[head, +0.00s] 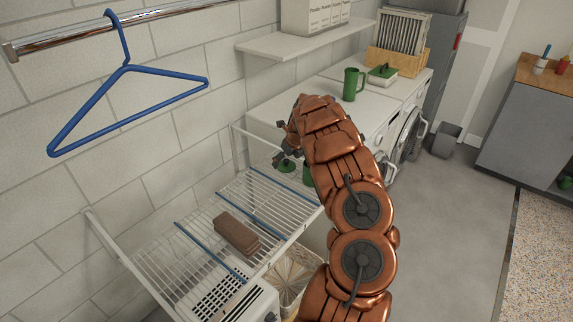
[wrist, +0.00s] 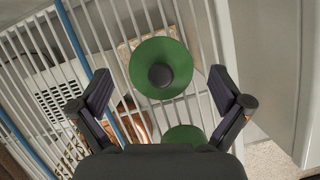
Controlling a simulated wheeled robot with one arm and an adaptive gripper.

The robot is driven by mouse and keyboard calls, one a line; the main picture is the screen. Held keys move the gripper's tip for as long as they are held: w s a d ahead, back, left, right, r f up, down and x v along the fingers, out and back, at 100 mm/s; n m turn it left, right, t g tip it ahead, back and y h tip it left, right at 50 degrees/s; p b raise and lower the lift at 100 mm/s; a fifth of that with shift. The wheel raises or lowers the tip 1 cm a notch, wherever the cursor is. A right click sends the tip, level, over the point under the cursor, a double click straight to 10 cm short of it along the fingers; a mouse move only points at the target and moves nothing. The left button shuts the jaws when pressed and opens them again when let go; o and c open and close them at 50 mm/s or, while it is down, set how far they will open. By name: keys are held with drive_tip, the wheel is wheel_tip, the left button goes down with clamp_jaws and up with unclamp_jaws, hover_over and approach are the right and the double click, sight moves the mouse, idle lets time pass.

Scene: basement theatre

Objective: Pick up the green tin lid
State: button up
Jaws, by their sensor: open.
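A round green lid with a dark knob (wrist: 180,52) lies on the white wire rack in the wrist view. It also shows below my gripper in the head view (head: 286,166). My gripper (wrist: 161,88) is open, its two fingers spread to the left and right of the lid with nothing between them. In the head view my gripper (head: 284,142) hangs above the far end of the rack, partly hidden by my arm. A second green thing (wrist: 184,134) shows nearer my gripper's palm, partly covered; it also shows beside my arm (head: 308,175).
The wire rack (head: 196,232) carries a stack of brown slabs (head: 237,234). A green mug (head: 354,84) and a green-topped white dish (head: 381,75) stand on the white machines. A blue hanger (head: 125,70) hangs from the rail. A basket (head: 293,285) is below the rack.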

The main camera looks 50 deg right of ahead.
drive_tip(key=shift+w+d+f, duration=0.1)
drive_tip(key=shift+w+f, duration=0.2)
drive_tip(key=shift+f, duration=0.3)
drive_tip(key=c, duration=1.2)
